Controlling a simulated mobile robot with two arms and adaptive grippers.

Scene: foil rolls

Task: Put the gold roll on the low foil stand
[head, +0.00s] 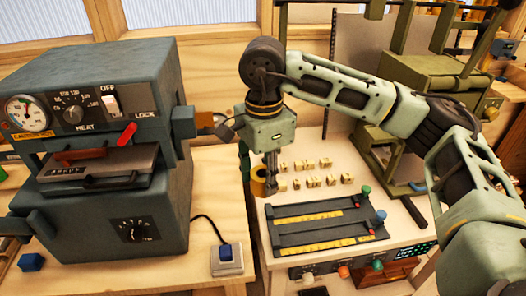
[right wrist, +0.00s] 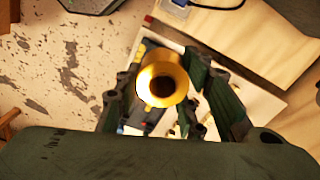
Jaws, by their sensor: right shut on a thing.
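The gold roll (head: 258,186) is between the fingers of my right gripper (head: 259,172), over the left edge of the white worktop. In the right wrist view the roll (right wrist: 152,95) shows end-on, with its dark hole facing the camera. The fingers of my right gripper (right wrist: 165,98) stand on both sides of it and are shut on it. I cannot make out the low foil stand for certain in either view. My left gripper is not in view.
A grey hot press (head: 100,150) stands on the wooden bench at left. Brass type pieces (head: 310,182) and a dark composing tray (head: 320,222) lie on the white worktop (head: 400,222). An olive machine (head: 430,80) stands behind. A blue button box (head: 227,259) sits at the bench's front.

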